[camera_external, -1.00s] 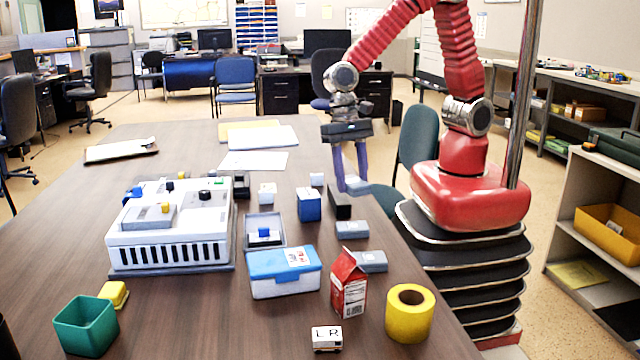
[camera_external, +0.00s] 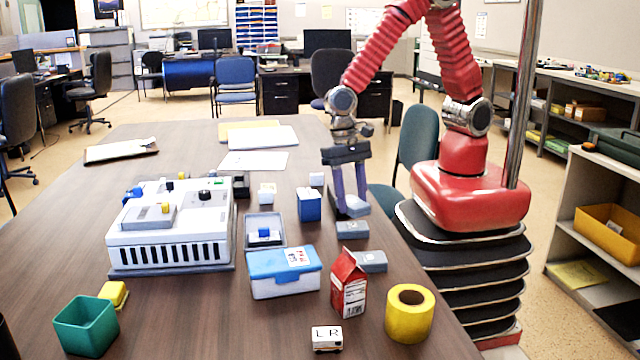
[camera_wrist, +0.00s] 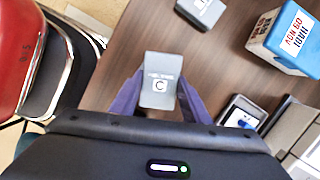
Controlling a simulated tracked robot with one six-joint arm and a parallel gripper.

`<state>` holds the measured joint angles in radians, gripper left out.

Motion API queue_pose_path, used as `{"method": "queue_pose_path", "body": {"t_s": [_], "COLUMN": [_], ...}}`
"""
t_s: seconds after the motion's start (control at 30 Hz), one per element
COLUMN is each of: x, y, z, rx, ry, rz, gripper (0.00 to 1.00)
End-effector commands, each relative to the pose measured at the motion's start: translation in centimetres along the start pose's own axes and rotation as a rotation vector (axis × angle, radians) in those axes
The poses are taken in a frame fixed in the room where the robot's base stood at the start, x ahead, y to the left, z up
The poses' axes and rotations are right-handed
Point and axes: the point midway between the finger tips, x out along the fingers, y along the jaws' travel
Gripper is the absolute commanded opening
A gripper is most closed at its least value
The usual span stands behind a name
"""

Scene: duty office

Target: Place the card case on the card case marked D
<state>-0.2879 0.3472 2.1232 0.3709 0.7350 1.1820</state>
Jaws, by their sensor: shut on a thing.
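My gripper (camera_external: 351,207) is shut on a grey card case (camera_external: 357,206). In the wrist view the held card case (camera_wrist: 160,82) shows a letter C between my purple fingers (camera_wrist: 160,98). In the external view it is just behind and above a grey card case (camera_external: 352,230) on the table near the right edge. Another grey case (camera_external: 371,262) lies closer to the camera, partly behind the red carton. The wrist view shows a grey case (camera_wrist: 203,8) cut off at the top edge. I cannot read a D on any case.
A red carton (camera_external: 347,285), a blue-lidded box (camera_external: 284,272) and a yellow tape roll (camera_external: 409,314) stand in front. A blue box (camera_external: 309,204) stands left of my gripper. A white machine (camera_external: 170,225) fills the left. The table's right edge is close.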

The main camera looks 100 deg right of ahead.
Motion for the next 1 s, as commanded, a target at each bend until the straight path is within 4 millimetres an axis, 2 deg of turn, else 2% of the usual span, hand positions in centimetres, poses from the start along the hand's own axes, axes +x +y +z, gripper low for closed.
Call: {"method": "queue_pose_path", "body": {"t_s": [0.37, 0.7, 1.0], "x": [0.5, 3.7, 4.0], "y": [0.0, 0.0, -0.1], "z": [-0.1, -0.9, -1.0], "rx": [0.000, 0.001, 0.000], "ry": [0.000, 0.000, 0.000], "rz": [-0.001, 0.000, -0.002], "gripper": [0.20, 0.20, 0.20]}}
